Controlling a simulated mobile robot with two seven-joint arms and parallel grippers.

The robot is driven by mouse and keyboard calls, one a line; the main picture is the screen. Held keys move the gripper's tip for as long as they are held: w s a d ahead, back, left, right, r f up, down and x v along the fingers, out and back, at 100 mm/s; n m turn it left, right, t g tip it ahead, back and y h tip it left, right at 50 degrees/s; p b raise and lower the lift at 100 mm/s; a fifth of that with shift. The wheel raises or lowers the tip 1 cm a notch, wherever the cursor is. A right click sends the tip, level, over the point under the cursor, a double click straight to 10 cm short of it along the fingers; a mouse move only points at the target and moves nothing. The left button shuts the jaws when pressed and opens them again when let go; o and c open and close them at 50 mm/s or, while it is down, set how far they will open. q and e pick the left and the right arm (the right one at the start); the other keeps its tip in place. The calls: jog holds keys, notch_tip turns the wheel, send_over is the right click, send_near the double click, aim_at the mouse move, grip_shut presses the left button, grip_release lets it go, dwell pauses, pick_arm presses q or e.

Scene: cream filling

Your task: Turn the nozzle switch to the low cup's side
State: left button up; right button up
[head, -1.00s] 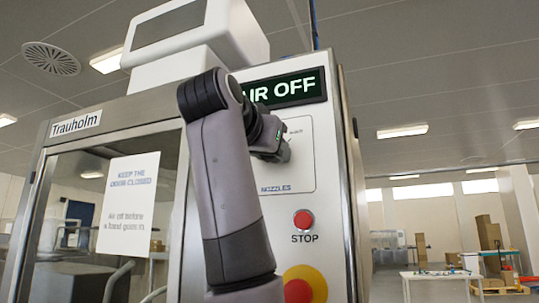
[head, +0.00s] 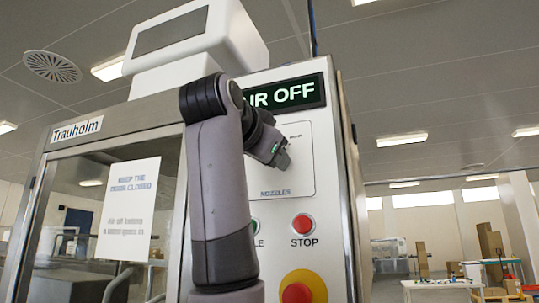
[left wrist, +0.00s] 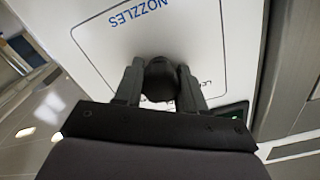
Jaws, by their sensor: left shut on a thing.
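The nozzle switch is a dark round knob (left wrist: 160,78) on the white panel marked NOZZLES (left wrist: 140,12), in the left wrist view. My left gripper (left wrist: 160,82) has one finger on each side of the knob and is shut on it. In the head view my left gripper (head: 279,154) is at the panel (head: 304,170), and the arm hides most of the switch. The panel lettering beside the knob is partly covered, so I cannot tell which side the switch points to. My right gripper is in neither view.
Below the panel are a red STOP button (head: 302,223), a partly hidden green button (head: 254,223) and a red-and-yellow emergency stop (head: 303,289). A display (head: 289,93) above reads AIR OFF, its start hidden. A glazed door (head: 60,240) with a notice is on the left.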

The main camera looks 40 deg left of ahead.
pick_arm(q)
jog(key=shift+r, duration=0.15)
jog(key=o, duration=1)
jog(key=shift+o, duration=0.2)
jog(key=shift+s+d, duration=0.1)
jog(key=shift+s, duration=0.3)
jog(key=b+v, duration=0.2)
jog(key=v, duration=0.4)
jog(key=shift+s+d, duration=0.1)
